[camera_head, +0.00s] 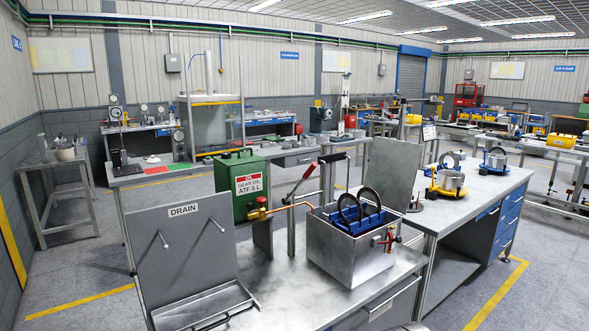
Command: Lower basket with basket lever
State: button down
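A blue basket (362,221) sits in the top of an open steel tank (345,256) on the metal bench. It holds dark ring-shaped discs (349,207) that stand upright and rise above the tank rim. The basket's underside is hidden inside the tank. A lever with a red grip (308,171) slants up to the right behind the tank's left side. A smaller red-handled fitting (388,238) is on the tank's right front face. I cannot tell which of these is the basket lever. My gripper is not in view.
A green oil can (242,184) with a brass valve and copper pipe stands left of the tank. A drain tray (205,306) with an upright panel (180,250) is at the left. Bare bench lies between tray and tank. Another bench (478,194) with yellow-based parts adjoins at right.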

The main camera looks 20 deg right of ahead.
aim_at(285, 201)
jog(key=i, duration=0.9)
jog(key=z, duration=0.05)
